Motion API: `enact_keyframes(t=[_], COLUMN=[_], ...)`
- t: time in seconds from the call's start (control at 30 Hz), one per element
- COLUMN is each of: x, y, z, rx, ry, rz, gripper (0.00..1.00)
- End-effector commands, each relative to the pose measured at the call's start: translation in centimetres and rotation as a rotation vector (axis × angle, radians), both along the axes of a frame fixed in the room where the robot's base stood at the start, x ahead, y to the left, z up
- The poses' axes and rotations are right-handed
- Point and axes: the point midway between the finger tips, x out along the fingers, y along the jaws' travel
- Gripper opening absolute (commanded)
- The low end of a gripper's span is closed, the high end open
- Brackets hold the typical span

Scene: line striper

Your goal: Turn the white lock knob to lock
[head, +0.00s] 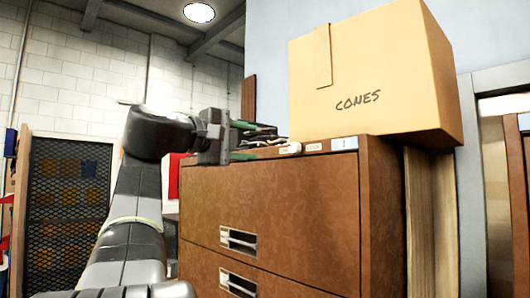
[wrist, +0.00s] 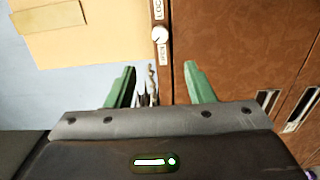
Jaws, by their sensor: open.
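The white lock knob (wrist: 159,35) shows in the wrist view on the brown cabinet's narrow top rail, between a LOCK label (wrist: 158,10) above it and an OPEN label (wrist: 163,54) below it. I cannot tell surely which way its pointer faces. In the head view the small white knob (head: 290,149) sits on the cabinet's top front edge. My gripper (head: 244,141) is open and empty, left of the knob there. In the wrist view its green fingers (wrist: 159,72) are spread apart, with the knob beyond the tips and roughly centred between them, not touched.
A cardboard box marked CONES (head: 370,75) stands on the brown cabinet (head: 270,205), behind the knob's edge. Dark, tangled items (head: 258,135) lie on the cabinet top near my fingers. The cabinet front has recessed drawer handles (head: 238,240). A mesh door (head: 68,200) is at the left.

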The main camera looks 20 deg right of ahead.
Motion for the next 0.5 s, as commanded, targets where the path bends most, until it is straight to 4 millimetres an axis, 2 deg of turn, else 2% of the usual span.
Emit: enact_keyframes(t=[0.17, 0.5], x=[0.7, 3.0], y=[-1.7, -7.6], z=[0.1, 0.1], rx=[-0.001, 0.001], ry=[0.002, 0.002], rz=[-0.004, -0.004], gripper=[0.48, 0.48])
